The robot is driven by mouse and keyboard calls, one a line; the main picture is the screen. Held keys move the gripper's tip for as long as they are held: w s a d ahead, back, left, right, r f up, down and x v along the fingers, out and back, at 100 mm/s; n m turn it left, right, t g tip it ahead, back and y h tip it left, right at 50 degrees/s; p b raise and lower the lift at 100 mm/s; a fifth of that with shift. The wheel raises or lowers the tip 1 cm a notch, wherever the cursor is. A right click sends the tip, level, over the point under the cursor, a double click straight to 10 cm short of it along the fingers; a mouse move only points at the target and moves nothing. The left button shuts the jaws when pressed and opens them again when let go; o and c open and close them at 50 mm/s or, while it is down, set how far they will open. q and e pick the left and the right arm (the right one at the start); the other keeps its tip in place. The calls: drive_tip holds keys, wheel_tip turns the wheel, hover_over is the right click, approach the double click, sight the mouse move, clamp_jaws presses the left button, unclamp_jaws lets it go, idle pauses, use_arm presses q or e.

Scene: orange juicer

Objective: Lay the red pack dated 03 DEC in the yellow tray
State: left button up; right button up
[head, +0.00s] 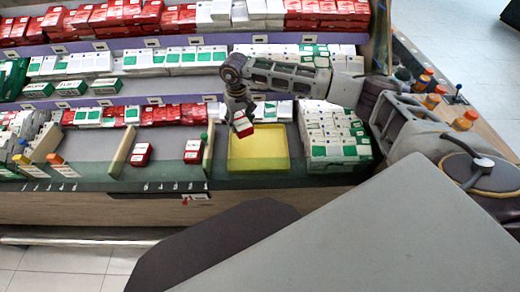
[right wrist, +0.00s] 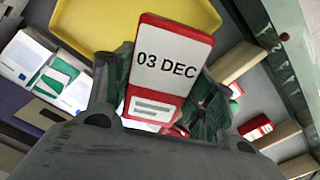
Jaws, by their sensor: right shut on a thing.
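The red pack (right wrist: 164,68), with a white label reading 03 DEC, is held between the fingers of my right gripper (right wrist: 160,90). In the head view the right gripper (head: 241,122) holds this red and white pack (head: 243,129) just above the left part of the yellow tray (head: 275,150). The pack is tilted and apart from the tray floor. The yellow tray is empty and also shows behind the pack in the right wrist view (right wrist: 100,22). My left gripper is not in view.
Two red and white packs (head: 141,154) (head: 193,151) lie in the compartments left of the tray, split by upright dividers (head: 119,151). Stacked white and green packs (head: 335,135) stand right of the tray. Full shelves (head: 180,60) rise behind, and a glass-like front edge (head: 100,185) runs along the front.

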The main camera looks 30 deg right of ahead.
drive_tip(key=shift+s+d, duration=0.1)
drive_tip(key=shift+d, duration=0.15)
drive_tip(key=shift+a+m, duration=0.1)
drive_tip(key=shift+m, duration=0.2)
drive_tip(key=shift+m, duration=0.7)
